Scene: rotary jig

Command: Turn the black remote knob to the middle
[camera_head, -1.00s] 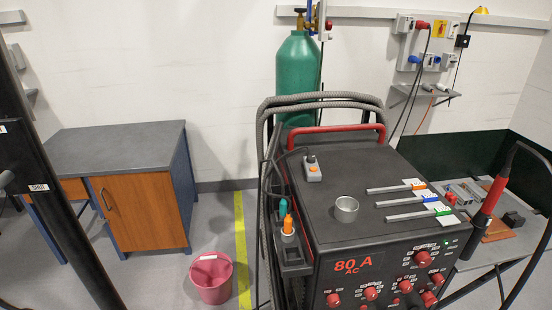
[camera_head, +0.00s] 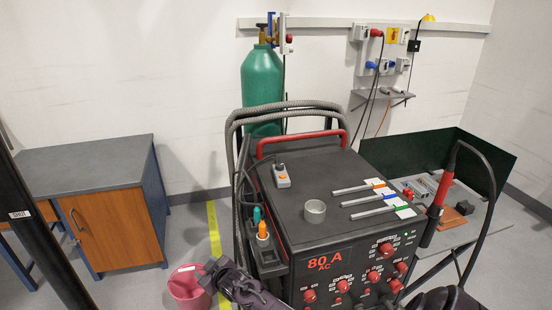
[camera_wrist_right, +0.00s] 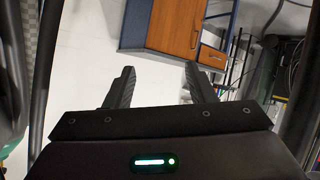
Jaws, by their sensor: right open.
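The small grey remote box (camera_head: 282,179) lies on the dark top of the welding machine, near its left edge. Its black knob (camera_head: 279,166) is at the far end of the box, and an orange button sits nearer. The knob's pointing direction is too small to read. My right gripper (camera_wrist_right: 160,88) is open in the right wrist view, with nothing between its fingers and apart from the knob. In the head view dark parts of my arms show at the bottom, but no fingertips are clear. I cannot make out my left gripper.
A metal ring (camera_head: 315,211) and several grey bars with coloured ends lie right of the remote. A red handle (camera_head: 300,139) and grey hoses (camera_head: 285,106) border the machine's back. A torch (camera_head: 435,210) stands right. A pink bucket (camera_head: 187,283) is on the floor.

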